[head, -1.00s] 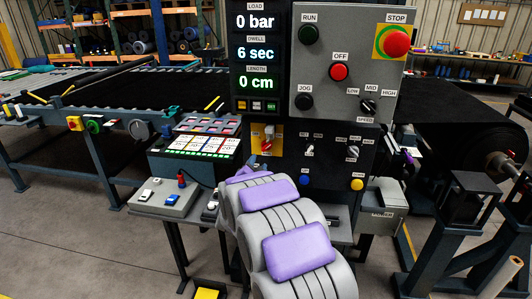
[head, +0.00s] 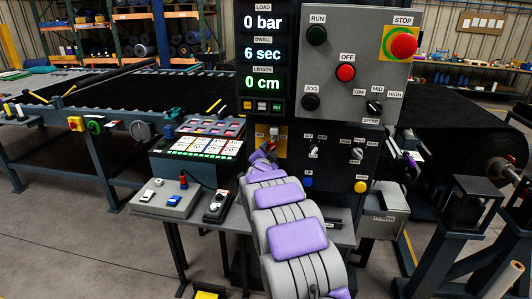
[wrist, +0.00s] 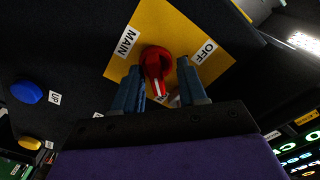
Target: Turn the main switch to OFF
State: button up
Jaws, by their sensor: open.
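The main switch is a red rotary knob (wrist: 155,62) on a yellow plate (wrist: 180,25) with MAIN and OFF labels, seen in the wrist view. A white mark shows at one end of the knob. My gripper (wrist: 159,70) is open, with one blue-grey finger on each side of the knob; I cannot tell whether either finger touches it. In the head view my gripper (head: 262,158) is at the switch and partly covers it; the yellow plate (head: 283,140) shows behind.
The control panel (head: 340,60) with RUN, OFF, JOG and STOP buttons stands above the switch. Toggle and selector switches sit right of it, with a blue button (head: 307,182) and a yellow button (head: 361,187) below. A keypad console (head: 198,145) stands to the left.

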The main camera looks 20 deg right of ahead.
jog(key=shift+s+d, duration=0.25)
jog(key=shift+d, duration=0.7)
jog(key=shift+w+a, duration=0.15)
jog(key=shift+a, duration=0.65)
jog(key=c, duration=0.6)
jog(key=shift+c, duration=0.5)
jog(key=shift+d, duration=0.2)
grip_shut()
